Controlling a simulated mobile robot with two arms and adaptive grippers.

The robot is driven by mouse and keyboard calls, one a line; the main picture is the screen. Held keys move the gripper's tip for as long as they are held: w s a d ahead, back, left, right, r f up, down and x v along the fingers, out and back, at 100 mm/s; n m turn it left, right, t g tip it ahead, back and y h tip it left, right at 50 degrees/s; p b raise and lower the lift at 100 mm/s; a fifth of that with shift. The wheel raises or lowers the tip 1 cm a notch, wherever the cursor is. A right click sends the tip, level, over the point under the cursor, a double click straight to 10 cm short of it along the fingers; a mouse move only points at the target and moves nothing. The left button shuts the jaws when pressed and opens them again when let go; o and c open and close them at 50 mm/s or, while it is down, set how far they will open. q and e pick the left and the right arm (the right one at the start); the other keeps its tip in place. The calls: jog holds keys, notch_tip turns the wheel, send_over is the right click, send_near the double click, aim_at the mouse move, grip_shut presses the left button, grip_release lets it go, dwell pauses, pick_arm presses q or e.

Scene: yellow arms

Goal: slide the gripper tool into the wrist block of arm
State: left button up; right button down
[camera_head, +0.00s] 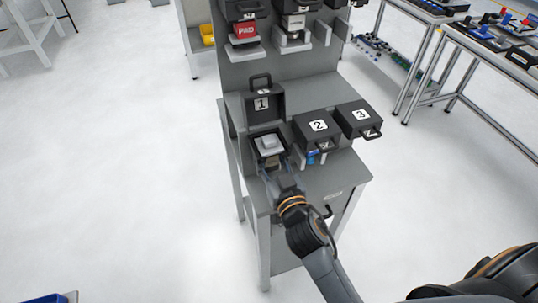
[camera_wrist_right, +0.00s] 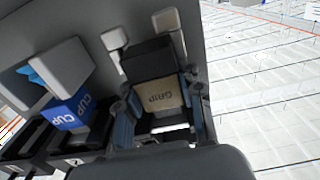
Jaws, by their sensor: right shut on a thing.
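The gripper tool (camera_head: 269,144) is a pale-topped block in the holder marked 1 (camera_head: 262,103), whose dark lid stands raised. In the right wrist view the tool shows its tan GRIP label (camera_wrist_right: 163,100). My right gripper (camera_head: 274,170) is shut on the tool, and its blue-grey fingers (camera_wrist_right: 160,108) flank the label. The tool appears to be still within the holder; its lower part is hidden. I cannot pick out the wrist block of the arm. My left gripper is not in view.
Dark boxes marked 2 (camera_head: 318,127) and 3 (camera_head: 359,118) stand close to the right. A blue CUP tool (camera_wrist_right: 70,112) sits beside the GRIP tool. A red PAD tool (camera_head: 244,31) hangs on the rack above. The floor on the left (camera_head: 110,170) is clear.

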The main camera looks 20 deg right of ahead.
jog(key=shift+r+p, duration=0.45)
jog(key=shift+r, duration=0.05)
dwell(0.8)
jog(key=shift+s, duration=0.3)
dwell(0.3)
jog(key=shift+s, duration=0.35)
jog(key=shift+s, duration=0.45)
jog(key=shift+s+d+p, duration=0.1)
jog(key=shift+s+p, duration=0.25)
jog(key=shift+s, duration=1.05)
jog(key=s+r+p, duration=0.1)
jog(key=s+r, duration=0.1)
jog(key=s, duration=1.5)
jog(key=shift+d, duration=0.3)
